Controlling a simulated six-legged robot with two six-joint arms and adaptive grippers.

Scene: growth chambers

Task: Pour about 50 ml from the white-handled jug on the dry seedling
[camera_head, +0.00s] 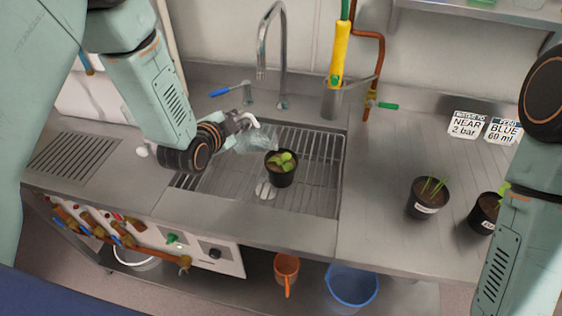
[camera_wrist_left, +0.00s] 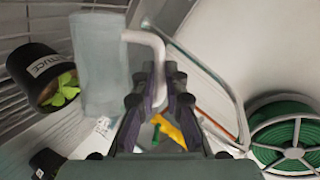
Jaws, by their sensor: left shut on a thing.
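My left gripper (camera_head: 240,121) is shut on the white handle of a clear jug (camera_head: 260,139) over the sink. In the left wrist view the fingers (camera_wrist_left: 158,85) close around the handle (camera_wrist_left: 153,44), and the translucent jug body (camera_wrist_left: 100,65) is to their left. The jug is close beside a black pot with a leafy seedling (camera_head: 281,168), which stands on the sink rack. The wrist view shows this pot (camera_wrist_left: 42,75) with a partly readable lettuce label. I cannot tell the jug's exact tilt, and no stream of water shows. My right gripper is out of view.
A tap (camera_head: 270,45) rises behind the sink. A yellow-handled sprayer (camera_head: 339,52) hangs behind. Sign cards (camera_head: 467,125) stand at the back right.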

